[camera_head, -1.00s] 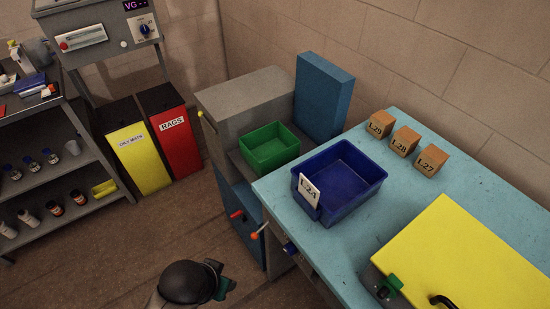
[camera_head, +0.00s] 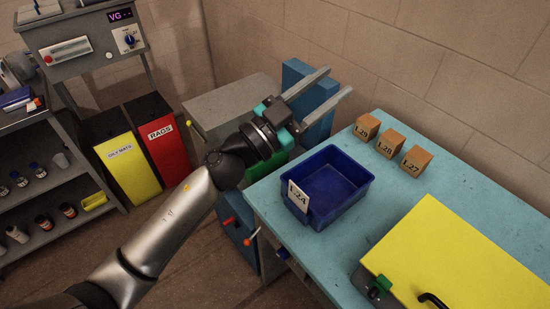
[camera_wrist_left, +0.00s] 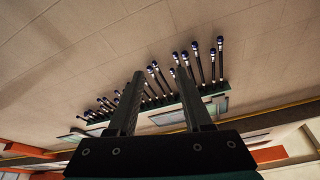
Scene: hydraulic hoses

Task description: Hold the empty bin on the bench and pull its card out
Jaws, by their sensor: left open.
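The empty blue bin (camera_head: 345,207) stands on the light blue bench (camera_head: 460,184), near its left edge. A white card (camera_head: 298,196) marked L24 sits on the bin's front left side, upright. My left gripper (camera_head: 340,81) is raised behind and above the bin, apart from it. Its two fingers are spread and hold nothing. In the left wrist view the open fingers (camera_wrist_left: 160,98) point toward the wall, with nothing between them. My right gripper is not in view.
Wooden blocks marked L29 (camera_head: 367,127), L28 (camera_head: 390,143) and L27 (camera_head: 416,160) stand behind the bin. A yellow panel (camera_head: 450,260) covers the bench's front right. A green bin (camera_head: 272,165) is partly hidden behind my left arm. In the wrist view, several dark hoses (camera_wrist_left: 198,62) hang along the wall.

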